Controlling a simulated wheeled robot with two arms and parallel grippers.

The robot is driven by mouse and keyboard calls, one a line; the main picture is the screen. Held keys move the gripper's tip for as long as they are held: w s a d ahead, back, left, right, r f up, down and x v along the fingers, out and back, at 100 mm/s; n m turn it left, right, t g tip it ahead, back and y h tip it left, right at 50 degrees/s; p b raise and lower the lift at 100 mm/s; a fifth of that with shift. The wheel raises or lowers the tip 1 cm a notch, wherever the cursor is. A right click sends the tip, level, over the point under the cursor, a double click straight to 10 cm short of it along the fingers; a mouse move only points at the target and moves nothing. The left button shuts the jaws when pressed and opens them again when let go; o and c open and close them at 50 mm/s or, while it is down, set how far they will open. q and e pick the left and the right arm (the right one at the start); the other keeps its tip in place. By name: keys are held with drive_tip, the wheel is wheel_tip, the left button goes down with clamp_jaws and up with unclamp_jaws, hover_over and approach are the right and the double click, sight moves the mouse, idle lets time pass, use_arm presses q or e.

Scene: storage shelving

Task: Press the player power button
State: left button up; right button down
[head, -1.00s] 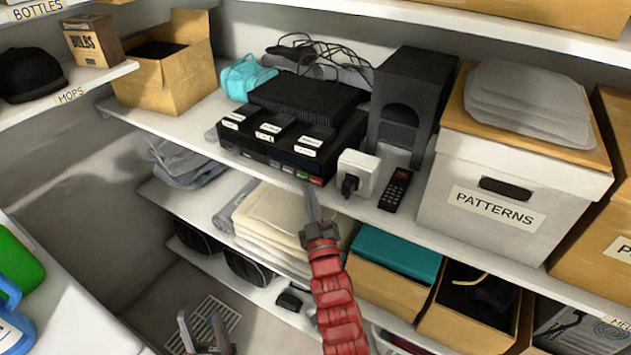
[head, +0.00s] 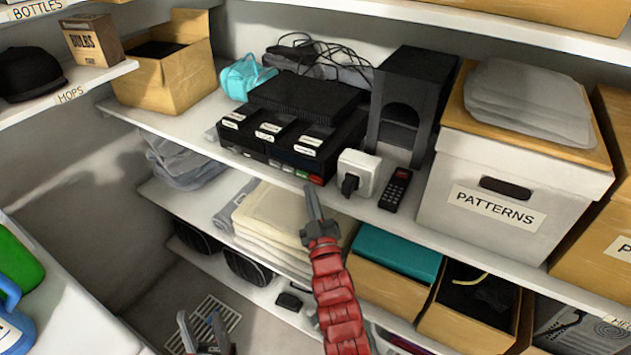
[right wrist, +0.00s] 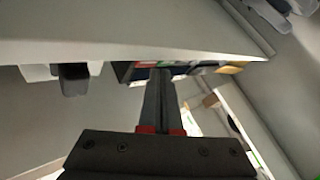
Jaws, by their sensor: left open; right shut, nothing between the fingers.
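The black player (head: 270,150) sits on the middle shelf with a row of small buttons along its front edge. A red button (head: 316,180) is at the right end of that row, with a green one beside it. My right gripper (head: 310,192) is shut and empty, its tips just below and in front of the red button; I cannot tell whether they touch it. In the right wrist view the shut fingers (right wrist: 163,76) point toward the player's front (right wrist: 124,70), which is partly hidden. My left gripper (head: 200,322) is open and empty, low at the bottom edge.
The shelf edge runs just beneath the buttons. Folded cloths (head: 270,220) lie below.

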drive_tip(key=shift+w+d, duration=0.15)
drive_tip(key=shift+w, duration=0.1)
drive_tip(key=shift+w+d, duration=0.2)
drive_tip(key=shift+w, duration=0.1)
idle(0.6)
idle(0.4)
drive_tip(key=shift+s+a+f+b, duration=0.1)
drive_tip(key=shift+s+a+b, duration=0.25)
drive_tip(key=shift+s+b, duration=0.2)
drive_tip(key=shift+s, duration=0.15)
drive_tip(key=shift+a, duration=0.1)
drive_tip(key=s+a+b, duration=0.1)
drive_tip(key=s, duration=0.1)
drive_tip(key=s+a+b, duration=0.1)
drive_tip(key=s, duration=0.1)
drive_tip(key=shift+a, duration=0.4)
